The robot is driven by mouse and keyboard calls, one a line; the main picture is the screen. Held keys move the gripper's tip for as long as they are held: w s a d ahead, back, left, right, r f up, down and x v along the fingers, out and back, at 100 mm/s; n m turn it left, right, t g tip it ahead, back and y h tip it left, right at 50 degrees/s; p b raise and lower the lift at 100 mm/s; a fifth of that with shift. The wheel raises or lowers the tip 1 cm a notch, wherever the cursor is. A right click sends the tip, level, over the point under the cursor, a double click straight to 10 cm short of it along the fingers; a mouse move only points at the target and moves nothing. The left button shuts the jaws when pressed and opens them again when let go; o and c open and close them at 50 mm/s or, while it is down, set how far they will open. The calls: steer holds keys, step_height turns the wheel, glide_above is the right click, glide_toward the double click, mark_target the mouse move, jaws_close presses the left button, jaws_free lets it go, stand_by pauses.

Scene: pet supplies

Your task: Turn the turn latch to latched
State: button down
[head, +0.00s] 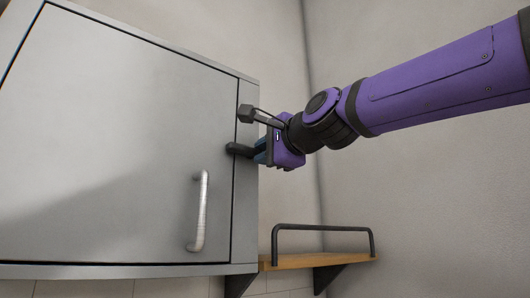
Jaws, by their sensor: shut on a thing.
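The turn latch (238,149) is a small dark bar at the right edge of the grey cabinet door (120,140). Its visible rounded end points left and lies about horizontal, across the seam between the door and the frame. My gripper (261,151) comes in from the right and is shut on the turn latch. The door looks closed, flush with the cabinet frame.
A pale bar handle (199,212) stands upright on the door, below and left of the latch. A wooden shelf (330,260) with a dark rail (322,227) juts from the wall below my gripper. The space between gripper and shelf is clear.

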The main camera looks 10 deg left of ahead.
steer(key=shift+f, duration=0.1)
steer(key=c, duration=1)
jaws_free()
steer(key=shift+c, duration=0.2)
steer(key=v, duration=1.1)
